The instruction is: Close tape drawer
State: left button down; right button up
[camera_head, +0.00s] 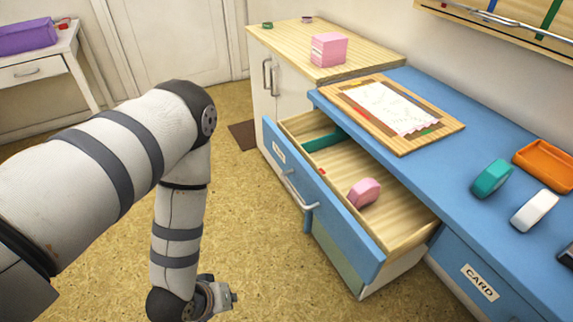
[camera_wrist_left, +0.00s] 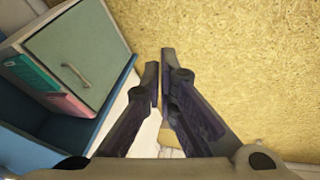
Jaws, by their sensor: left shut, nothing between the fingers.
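The open drawer (camera_head: 342,226) sticks out from the blue desk in the head view. It has a blue front, a metal handle (camera_head: 301,192) and a small label too small to read. Inside lie a pink tape dispenser (camera_head: 364,192) and a green strip (camera_head: 324,140) near the back left. My left gripper (camera_head: 226,298) is low over the floor, left of the drawer front and apart from it. In the left wrist view its fingers (camera_wrist_left: 159,62) are shut and empty. My right gripper is in neither view.
A grey-green door (camera_wrist_left: 80,58) with a handle shows in the wrist view. On the desk are a clipboard (camera_head: 350,88), teal (camera_head: 491,179) and white (camera_head: 534,211) tape rolls and an orange tray (camera_head: 532,153). A CARD drawer (camera_head: 470,272) is shut. Floor (camera_head: 245,215) left of the drawer is clear.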

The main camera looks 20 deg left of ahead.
pick_arm(q)
jog(key=w+a+r+n+t, duration=0.1)
jog(key=w+a+n+t, duration=0.15)
jog(key=w, duration=0.35)
jog(key=w+a+r+n+t, duration=0.1)
jog(key=w+n+t, duration=0.15)
jog(key=w, duration=0.25)
jog(key=w+a+r+n+t+y+b, duration=0.1)
jog(key=w+a+r+n+t, duration=0.3)
jog(key=w+r, duration=0.15)
jog(key=w+a+r+n+t+y, duration=0.1)
jog(key=w+a+r+n+t, duration=0.25)
jog(key=w+r, duration=0.2)
jog(key=shift+t, duration=0.25)
jog(key=w, duration=0.4)
jog(key=w+d+b, duration=0.1)
jog(key=w, duration=0.7)
jog(key=shift+w+d+f, duration=0.15)
jog(key=shift+w+d, duration=0.2)
jog(key=shift+d, duration=0.05)
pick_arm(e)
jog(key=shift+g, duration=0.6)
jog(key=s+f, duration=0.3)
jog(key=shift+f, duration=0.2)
